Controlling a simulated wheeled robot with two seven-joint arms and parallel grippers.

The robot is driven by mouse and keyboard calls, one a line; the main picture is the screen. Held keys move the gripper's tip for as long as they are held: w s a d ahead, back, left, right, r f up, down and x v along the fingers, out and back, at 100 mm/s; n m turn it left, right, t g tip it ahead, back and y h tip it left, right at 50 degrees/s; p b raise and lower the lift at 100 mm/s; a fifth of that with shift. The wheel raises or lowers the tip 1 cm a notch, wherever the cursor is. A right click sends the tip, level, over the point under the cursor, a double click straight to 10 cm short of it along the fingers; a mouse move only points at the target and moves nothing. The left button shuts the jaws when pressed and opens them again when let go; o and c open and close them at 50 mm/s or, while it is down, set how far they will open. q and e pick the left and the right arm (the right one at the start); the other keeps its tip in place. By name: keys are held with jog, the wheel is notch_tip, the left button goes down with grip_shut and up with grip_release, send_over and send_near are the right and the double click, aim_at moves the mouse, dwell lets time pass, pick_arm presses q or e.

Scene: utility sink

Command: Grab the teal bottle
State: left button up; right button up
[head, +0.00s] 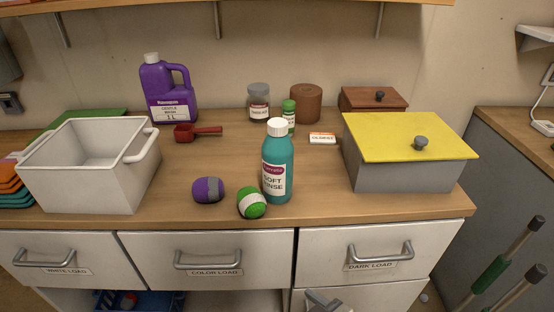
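The teal bottle (277,166) stands upright on the wooden counter, right of the middle and near the front edge. It has a white cap and a white and magenta label with partly readable words, "SOFT" and "RINSE". Nothing holds it. Its front is unobstructed in the head view. Neither of my grippers can be clearly made out.
A green and white ball (252,203) sits close at the bottle's lower left, with a purple ball (208,190) farther left. A small green-capped bottle (289,113) stands behind. A yellow-lidded grey box (400,172) is right; a white bin (85,180) is left.

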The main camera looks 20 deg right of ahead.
jog(key=w+a+r+n+t+y, duration=0.4)
jog(key=w+r+n, duration=0.2)
jog(key=r, duration=0.4)
jog(key=w+a+r+n+t+y, duration=0.3)
jog(key=w+r+n, duration=0.35)
jog(key=r, duration=0.45)
jog(key=s+a+r+n+g+y, duration=0.4)
jog(key=a+r+n+g+y, duration=0.25)
jog(key=r+n+y, duration=0.75)
jog(key=s+a+n+g, duration=0.35)
jog(key=n+g, duration=0.55)
jog(key=n, duration=0.5)
jog(key=n+t+h+b, duration=0.1)
jog(key=n+t+h, duration=0.3)
jog(key=n+h, duration=2.15)
send_near(278, 123)
jog(key=shift+m+g+h, duration=0.25)
jog(key=shift+m, duration=0.15)
jog(key=x, duration=0.7)
jog(key=shift+w+a+r+p, duration=0.15)
jog(key=shift+w+a+p, duration=0.1)
jog(key=shift+a+p, duration=0.15)
jog(key=shift+p+x, duration=0.6)
jog(key=shift+x, duration=2.15)
jog(key=shift+d, duration=0.15)
